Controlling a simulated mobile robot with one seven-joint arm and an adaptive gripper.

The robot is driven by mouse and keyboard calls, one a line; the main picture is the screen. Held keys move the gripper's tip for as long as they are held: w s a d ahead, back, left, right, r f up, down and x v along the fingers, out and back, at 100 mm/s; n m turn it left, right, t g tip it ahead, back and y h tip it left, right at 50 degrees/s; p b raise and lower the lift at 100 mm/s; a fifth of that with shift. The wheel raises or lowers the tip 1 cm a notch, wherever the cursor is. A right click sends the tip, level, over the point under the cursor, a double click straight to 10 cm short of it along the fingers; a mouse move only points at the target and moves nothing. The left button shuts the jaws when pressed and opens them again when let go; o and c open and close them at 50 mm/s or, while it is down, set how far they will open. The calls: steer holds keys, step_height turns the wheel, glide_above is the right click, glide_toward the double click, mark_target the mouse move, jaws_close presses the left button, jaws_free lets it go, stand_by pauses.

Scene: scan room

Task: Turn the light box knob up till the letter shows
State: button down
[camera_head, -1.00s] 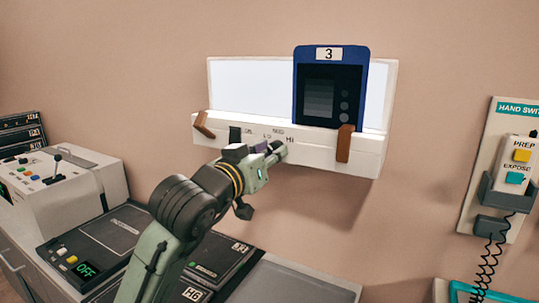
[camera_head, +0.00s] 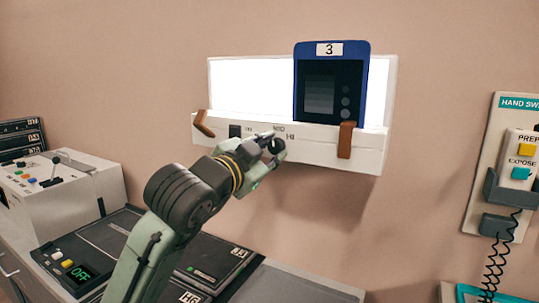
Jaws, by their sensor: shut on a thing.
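The light box (camera_head: 325,150) is a white box on the wall with a bright lit panel (camera_head: 250,84). A blue-framed dark film (camera_head: 333,68) labelled 3 stands on its right half. I see grey stripes and round spots on the film, but no letter that I can make out. My gripper (camera_head: 268,147) is at the front ledge of the box, shut on the knob below the MID and HI marks. The fingers and wrist cover most of the knob, so its pointer is hidden.
Brown clips (camera_head: 345,140) sit on the ledge at both ends. A hand switch panel (camera_head: 511,160) with a coiled cord hangs at the right. A console (camera_head: 62,185) and a dark counter unit with an OFF display (camera_head: 80,273) stand at the lower left. The wall below the box is clear.

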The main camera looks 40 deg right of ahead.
steer(key=shift+m, duration=0.9)
steer(key=c, duration=1.2)
jaws_free()
steer(key=shift+c, duration=0.2)
steer(key=v, duration=1.2)
steer(key=shift+w, duration=0.1)
